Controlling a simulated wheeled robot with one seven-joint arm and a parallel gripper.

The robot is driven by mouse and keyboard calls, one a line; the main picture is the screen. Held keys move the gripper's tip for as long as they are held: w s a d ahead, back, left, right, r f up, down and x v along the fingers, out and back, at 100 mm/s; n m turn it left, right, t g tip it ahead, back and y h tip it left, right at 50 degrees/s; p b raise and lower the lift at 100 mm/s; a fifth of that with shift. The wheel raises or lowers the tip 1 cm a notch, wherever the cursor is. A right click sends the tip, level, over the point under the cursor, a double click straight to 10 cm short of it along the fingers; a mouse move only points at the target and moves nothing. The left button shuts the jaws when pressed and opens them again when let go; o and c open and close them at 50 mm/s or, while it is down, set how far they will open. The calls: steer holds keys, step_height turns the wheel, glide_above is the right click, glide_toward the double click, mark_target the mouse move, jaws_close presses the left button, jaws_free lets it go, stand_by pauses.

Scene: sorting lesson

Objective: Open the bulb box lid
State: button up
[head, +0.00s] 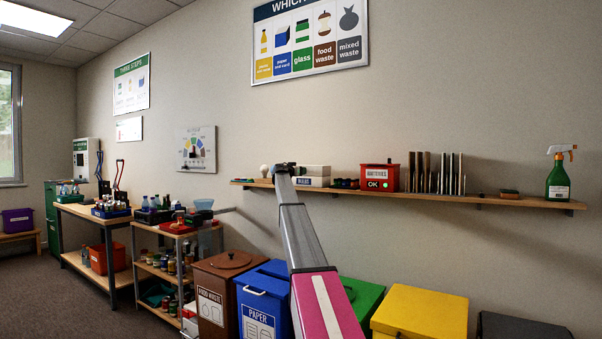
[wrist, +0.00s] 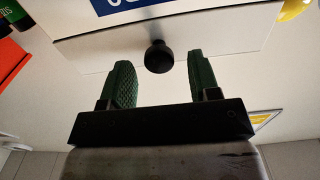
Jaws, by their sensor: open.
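The white bulb box (head: 316,183) stands on the wall shelf, with a blue-lettered label on its front. Its lid (head: 314,170) looks shut. In the wrist view, which appears upside down, the pale lid front (wrist: 230,48) carries a round black knob (wrist: 158,56), and part of the blue label shows at the top edge. My gripper (wrist: 161,76) is open, with one dark green finger on each side of the knob. Gaps show between knob and fingers. In the head view my gripper (head: 285,167) is at the box's left end and hides part of it.
A light bulb (head: 264,170) stands on the shelf (head: 520,202) left of my gripper. A red batteries box (head: 379,177), upright thin items and a green spray bottle (head: 558,178) stand to the right. Brown, blue (head: 262,296), green and yellow (head: 420,312) bins stand below.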

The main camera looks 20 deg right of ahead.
steer(key=shift+x, duration=1.2)
jaws_close()
steer(key=shift+s+r, duration=0.1)
